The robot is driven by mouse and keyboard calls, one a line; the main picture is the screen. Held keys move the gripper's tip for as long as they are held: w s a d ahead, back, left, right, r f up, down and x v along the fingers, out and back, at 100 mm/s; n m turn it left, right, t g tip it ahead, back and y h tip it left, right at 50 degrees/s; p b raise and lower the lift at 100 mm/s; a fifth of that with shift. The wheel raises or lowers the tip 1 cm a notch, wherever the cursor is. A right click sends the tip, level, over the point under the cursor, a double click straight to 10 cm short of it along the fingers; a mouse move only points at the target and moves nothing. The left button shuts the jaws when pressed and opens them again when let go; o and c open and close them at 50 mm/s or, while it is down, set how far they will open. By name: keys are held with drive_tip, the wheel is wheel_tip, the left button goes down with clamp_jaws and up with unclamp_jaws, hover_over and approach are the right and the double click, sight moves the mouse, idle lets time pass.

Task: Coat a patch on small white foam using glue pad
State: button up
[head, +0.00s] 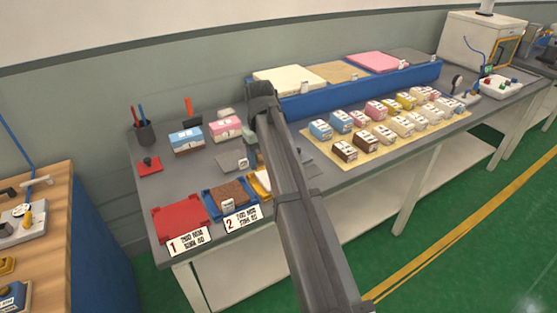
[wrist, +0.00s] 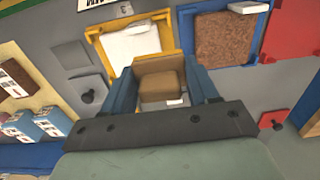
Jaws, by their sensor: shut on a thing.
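The white foam (wrist: 130,44) lies in a yellow tray (wrist: 93,46) at the top of the wrist view. In the head view the yellow tray (head: 256,187) shows only in part, with my arm covering its right side. My gripper (wrist: 165,84) has blue fingers and is shut on a tan-brown block (wrist: 160,86), which appears to be the glue pad. In the wrist view the block sits just below the near edge of the white foam. I cannot tell the gap between them. The block's underside is hidden, and my arm hides the fingers in the head view.
A blue tray with a brown pad (head: 232,193) and a red tray (head: 182,222) stand left of the yellow tray. A red plate with a black knob (head: 150,166), a pen cup (head: 145,132) and blue and pink blocks stand behind. Several small blocks fill a mat (head: 345,163) to the right.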

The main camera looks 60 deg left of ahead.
sight(263, 176)
drive_tip(key=shift+f, duration=3.35)
drive_tip(key=shift+w+f, duration=0.65)
drive_tip(key=shift+w, duration=0.15)
drive_tip(key=shift+c, duration=0.4)
drive_tip(key=shift+w, duration=4.15)
drive_tip(key=shift+w+a, duration=0.15)
drive_tip(key=shift+a, duration=1)
drive_tip(key=shift+s+d, duration=0.2)
drive_tip(key=shift+s, duration=4.9)
drive_tip(key=shift+a, duration=1.1)
drive_tip(key=shift+w+d, duration=0.15)
drive_tip(key=shift+w, duration=4.8)
drive_tip(key=shift+w+r, duration=0.1)
drive_tip(key=shift+r, duration=0.1)
wheel_tip(263, 176, up, 8)
drive_tip(key=shift+f, duration=0.15)
